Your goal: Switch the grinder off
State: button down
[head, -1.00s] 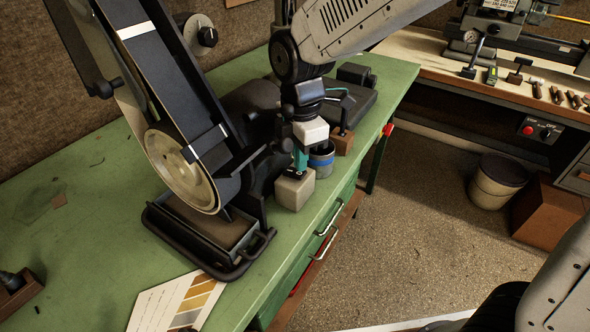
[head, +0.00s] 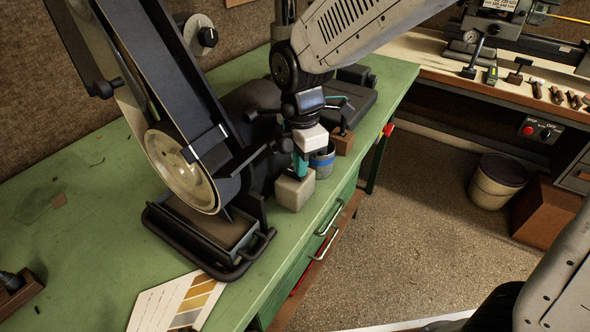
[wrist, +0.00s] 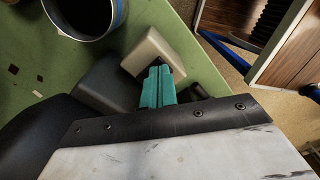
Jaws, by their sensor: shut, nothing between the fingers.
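The grinder (head: 200,110) is a tall black belt machine with a pale contact wheel, standing on the green bench at left. A beige box (head: 294,191), which looks like its switch box, sits at its right side by the bench's front edge. My gripper (head: 300,172) points down with teal fingers shut and empty, at the top of this box. In the wrist view the fingertips (wrist: 158,72) overlap the beige box (wrist: 145,45) and hide part of its face. I cannot tell whether they touch it. No button or lever on it is clearly visible.
A grey cup with a blue band (head: 322,162) stands close behind my gripper. A brown block (head: 342,143) is beyond it. A black tray (head: 210,228) lies under the wheel, and a colour chart (head: 180,302) at the front.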

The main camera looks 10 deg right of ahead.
jog(key=shift+r, duration=3.55)
